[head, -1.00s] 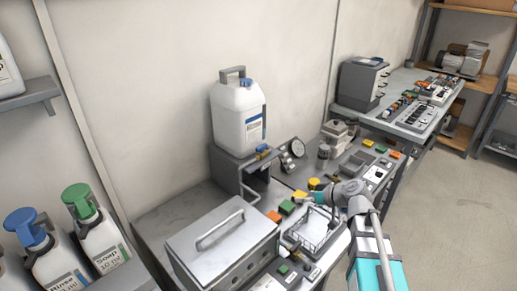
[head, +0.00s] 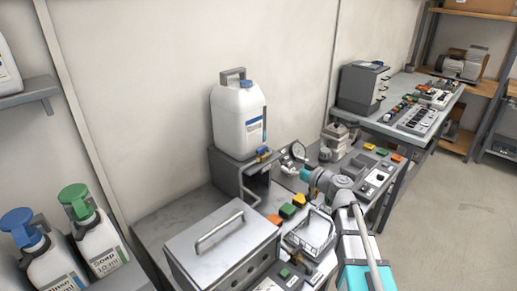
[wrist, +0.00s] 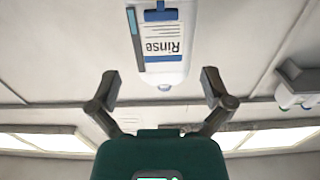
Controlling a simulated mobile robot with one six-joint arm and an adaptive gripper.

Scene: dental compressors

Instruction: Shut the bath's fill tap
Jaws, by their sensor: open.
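The bath appears to be the grey metal box (head: 222,243) with a lid and bar handle, in the lower middle of the head view. A white canister (head: 238,118) stands on a grey stand (head: 235,172) behind it. A small blue and yellow fitting, which looks like the tap (head: 263,155), sits at the canister's lower right; its handle position is too small to read. My gripper (wrist: 160,85) is open with nothing between its fingers. In the head view my wrist is just right of the stand, with the gripper end small and hard to make out.
A wire basket (head: 313,231) and coloured blocks lie on the bench below my arm. Two pump bottles, blue-topped (head: 45,262) and green-topped (head: 94,240), stand at left. A white Rinse container (wrist: 162,45) shows upside down in the wrist view.

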